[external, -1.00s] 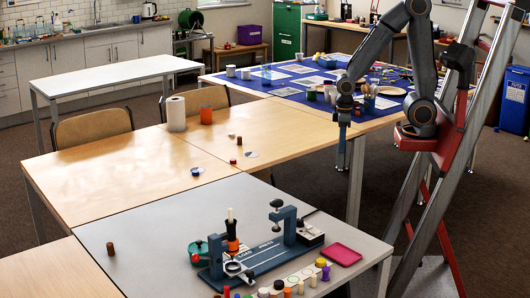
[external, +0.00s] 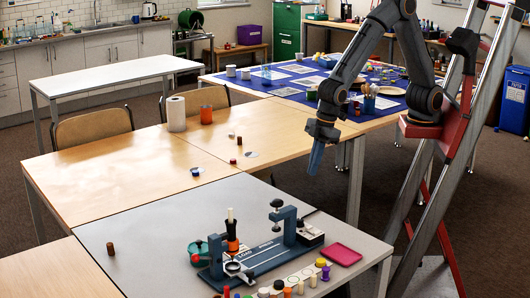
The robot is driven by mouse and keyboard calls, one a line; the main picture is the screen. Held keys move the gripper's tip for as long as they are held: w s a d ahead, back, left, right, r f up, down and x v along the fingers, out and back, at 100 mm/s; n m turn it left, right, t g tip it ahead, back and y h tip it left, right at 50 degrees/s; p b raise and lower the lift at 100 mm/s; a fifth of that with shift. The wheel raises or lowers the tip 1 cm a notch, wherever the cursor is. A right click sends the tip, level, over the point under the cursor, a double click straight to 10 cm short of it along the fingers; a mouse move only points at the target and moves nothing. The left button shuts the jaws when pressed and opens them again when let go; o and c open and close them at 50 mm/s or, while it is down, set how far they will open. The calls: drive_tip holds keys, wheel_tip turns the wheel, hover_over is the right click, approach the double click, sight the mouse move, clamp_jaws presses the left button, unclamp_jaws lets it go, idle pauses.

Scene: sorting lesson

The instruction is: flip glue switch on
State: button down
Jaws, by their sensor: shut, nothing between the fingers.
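A blue-grey press rig (external: 262,258) stands on the grey table in front. A black-and-orange piece with a pale upright tip (external: 231,232) is mounted at its left part. A small box with a dark top and pale front (external: 308,237) sits at the rig's right end. It may carry the glue switch, but the switch is too small to make out. My gripper (external: 316,164) is shut and empty. It points down in the air, above and behind the rig's right end, apart from everything.
A row of coloured pegs (external: 292,280) lies along the front of the grey table. A magenta tray (external: 341,254) is right of the rig, and a green round pot (external: 198,252) is left. A brown cylinder (external: 110,249) stands alone. The table's left part is mostly clear.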

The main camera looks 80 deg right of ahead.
drive_tip(key=s+a+n, duration=0.1)
drive_tip(key=s+a, duration=0.1)
drive_tip(key=a, duration=0.8)
drive_tip(key=shift+s+a+r+n+y+p, duration=0.25)
drive_tip(key=shift+s+r+n+y+p, duration=0.1)
drive_tip(key=shift+r+n+y+p, duration=0.1)
drive_tip(key=p, duration=0.4)
hover_over(309, 227)
drive_tip(key=s, duration=0.1)
drive_tip(key=f, duration=1.2)
drive_tip(key=shift+d, duration=0.25)
drive_tip(key=shift+w+f, duration=0.1)
drive_tip(key=shift+f, duration=0.65)
drive_tip(key=shift+d+f, duration=0.1)
drive_tip(key=shift+w+d+f+b, duration=0.1)
drive_tip(key=shift+w+f+b, duration=0.1)
drive_tip(key=shift+b, duration=0.2)
drive_tip(key=shift+s, duration=0.2)
